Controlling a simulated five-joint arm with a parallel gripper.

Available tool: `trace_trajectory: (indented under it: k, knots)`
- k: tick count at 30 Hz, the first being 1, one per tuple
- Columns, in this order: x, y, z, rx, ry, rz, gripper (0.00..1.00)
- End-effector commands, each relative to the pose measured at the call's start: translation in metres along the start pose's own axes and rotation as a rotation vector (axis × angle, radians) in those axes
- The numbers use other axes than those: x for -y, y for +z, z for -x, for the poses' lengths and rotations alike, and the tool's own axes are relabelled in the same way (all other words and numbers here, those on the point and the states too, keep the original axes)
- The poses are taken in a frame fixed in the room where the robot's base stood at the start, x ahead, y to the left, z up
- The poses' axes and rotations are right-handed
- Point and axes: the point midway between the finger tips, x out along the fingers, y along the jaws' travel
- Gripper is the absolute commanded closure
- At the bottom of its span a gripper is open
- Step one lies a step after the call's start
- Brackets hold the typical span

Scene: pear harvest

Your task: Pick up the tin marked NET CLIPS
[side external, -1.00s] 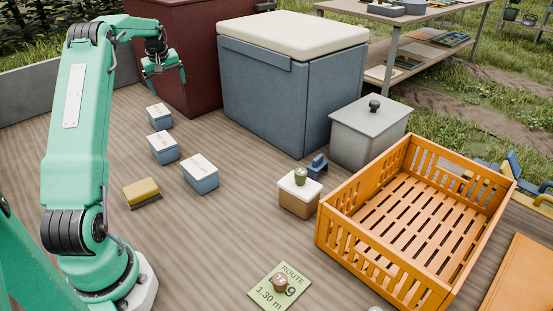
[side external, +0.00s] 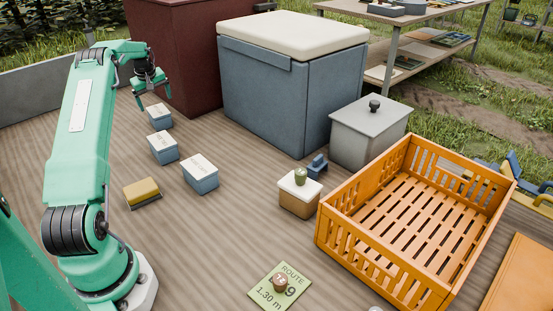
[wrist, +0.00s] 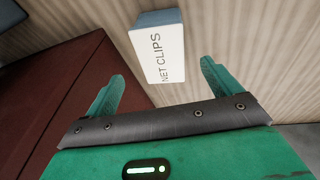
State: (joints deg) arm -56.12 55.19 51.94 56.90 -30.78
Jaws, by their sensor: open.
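The tin marked NET CLIPS (wrist: 158,52) has a white lid and blue-grey sides. In the wrist view it lies just beyond and between my fingertips, its lettering readable. In the side view it appears to be the farthest of three similar tins (side external: 159,117), near the dark red box. My gripper (side external: 154,101) is open and empty, pointing down just above that tin. In the wrist view both green fingers (wrist: 162,70) stand apart, with the tin's near end reaching toward the space between them. No contact shows.
Two similar tins (side external: 163,148) (side external: 200,174) stand nearer on the boards. The dark red box (side external: 178,60) is close behind my gripper, with a blue-grey chest (side external: 275,95) to its right. A yellow-topped block (side external: 142,192) and an orange crate (side external: 335,235) stand apart.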

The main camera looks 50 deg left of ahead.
Motion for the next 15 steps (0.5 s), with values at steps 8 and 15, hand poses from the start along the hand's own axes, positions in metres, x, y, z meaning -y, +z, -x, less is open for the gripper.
trace_trajectory:
  k: [8, 15]
  knots:
    - [0.001, 0.0, -0.007, 0.001, -0.001, 0.0, 0.1]
    - [0.003, -0.001, -0.032, 0.001, -0.001, 0.0, 0.1]
